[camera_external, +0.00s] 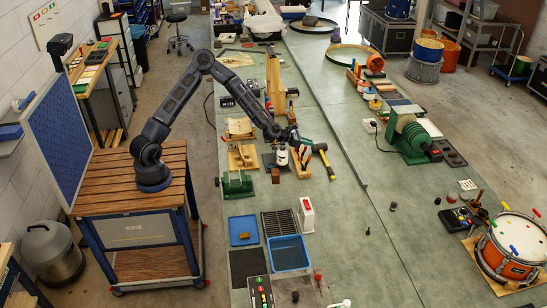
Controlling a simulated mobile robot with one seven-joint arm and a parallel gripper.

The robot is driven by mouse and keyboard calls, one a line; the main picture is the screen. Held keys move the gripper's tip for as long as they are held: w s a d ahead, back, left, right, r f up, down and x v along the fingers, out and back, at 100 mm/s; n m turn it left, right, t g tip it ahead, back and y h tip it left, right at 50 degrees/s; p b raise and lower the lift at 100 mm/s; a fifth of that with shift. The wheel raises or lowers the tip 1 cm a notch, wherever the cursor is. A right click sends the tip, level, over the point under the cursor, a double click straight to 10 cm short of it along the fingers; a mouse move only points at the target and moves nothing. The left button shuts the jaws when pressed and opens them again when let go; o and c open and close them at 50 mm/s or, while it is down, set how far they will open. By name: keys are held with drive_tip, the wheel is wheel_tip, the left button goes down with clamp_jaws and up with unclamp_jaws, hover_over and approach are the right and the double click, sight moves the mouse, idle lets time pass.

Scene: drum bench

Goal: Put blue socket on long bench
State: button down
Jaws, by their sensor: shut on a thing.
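The long bench (350,205) is a green-topped bench running from the front of the view to the back. My gripper (294,141) is at the end of my bent arm, over the left half of this bench. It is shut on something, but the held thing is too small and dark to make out. A white-bodied bottle-like thing (281,156) stands just below and left of the gripper. I cannot pick out a blue socket anywhere with certainty.
Near the gripper are a wooden rack (301,160), a yellow-and-black hammer (325,160) and a green stand (237,184). A blue tray (289,252) lies nearer the front. A green machine (408,137) and an orange drum (512,247) stand at right. The front-middle bench top is mostly clear.

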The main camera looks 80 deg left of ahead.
drive_tip(key=shift+w+a+f+n+y, duration=0.1)
drive_tip(key=shift+a+n+y, duration=0.1)
drive_tip(key=shift+a, duration=0.55)
drive_tip(key=shift+w+a+n+y, duration=0.1)
drive_tip(key=shift+a+y, duration=0.1)
drive_tip(key=shift+a, duration=0.55)
drive_tip(key=shift+d, duration=0.15)
drive_tip(key=s+d+r+m+h, duration=0.1)
drive_tip(key=s+d+m+h, duration=0.1)
drive_tip(key=d, duration=0.7)
drive_tip(key=s+d+r+m+h, duration=0.1)
drive_tip(key=d+m+h, duration=0.1)
drive_tip(key=d, duration=0.8)
wheel_tip(320, 180, up, 3)
drive_tip(key=m+g+h, duration=0.9)
drive_tip(key=m+g, duration=0.1)
drive_tip(key=m, duration=0.1)
hover_over(250, 269)
wheel_tip(250, 269, down, 20)
drive_tip(key=shift+d+r, duration=0.15)
drive_tip(key=shift+r, duration=0.1)
drive_tip(key=shift+f, duration=0.1)
